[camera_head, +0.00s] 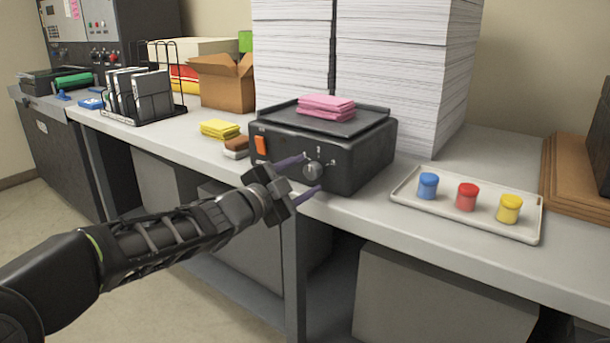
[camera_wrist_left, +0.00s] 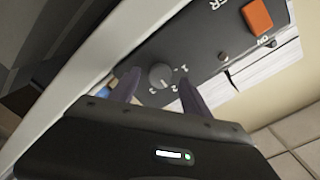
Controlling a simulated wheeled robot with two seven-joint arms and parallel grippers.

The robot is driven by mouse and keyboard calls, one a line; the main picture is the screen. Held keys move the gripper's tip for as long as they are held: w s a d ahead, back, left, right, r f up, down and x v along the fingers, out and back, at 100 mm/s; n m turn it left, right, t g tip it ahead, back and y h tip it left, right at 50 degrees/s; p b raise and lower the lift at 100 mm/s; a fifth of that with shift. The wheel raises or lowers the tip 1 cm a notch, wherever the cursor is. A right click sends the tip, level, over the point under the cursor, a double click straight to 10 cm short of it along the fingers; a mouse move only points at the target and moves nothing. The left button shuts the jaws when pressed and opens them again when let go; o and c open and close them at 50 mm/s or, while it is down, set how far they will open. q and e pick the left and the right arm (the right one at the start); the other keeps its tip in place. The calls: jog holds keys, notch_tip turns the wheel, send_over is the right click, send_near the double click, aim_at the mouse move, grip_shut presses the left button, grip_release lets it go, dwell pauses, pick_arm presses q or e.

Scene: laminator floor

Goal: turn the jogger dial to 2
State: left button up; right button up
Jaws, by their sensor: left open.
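The jogger (camera_head: 345,160) is a black box with an orange switch (camera_head: 261,145) and a round grey dial (camera_head: 313,171) on its front face. The dial also shows in the left wrist view (camera_wrist_left: 160,75), with small printed numbers around it. I cannot tell for sure which number its mark points at. My left gripper (camera_head: 311,173) is open in front of the dial. Its two dark purple fingers (camera_wrist_left: 159,84) stand on either side of the dial, and I cannot tell whether they touch it. My right gripper is not in view.
Pink pads (camera_head: 326,105) lie on the jogger's top tray. Tall paper stacks (camera_head: 405,80) stand behind it. A tray (camera_head: 470,218) with blue, red and yellow jars is on the right. Yellow pads (camera_head: 220,129) and a brown-and-white block (camera_head: 236,148) lie to the left.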

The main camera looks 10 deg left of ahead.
pick_arm(q)
jog(key=v, duration=0.6)
jog(key=shift+s+p, duration=0.4)
jog(key=shift+p, duration=0.05)
jog(key=shift+a, duration=0.15)
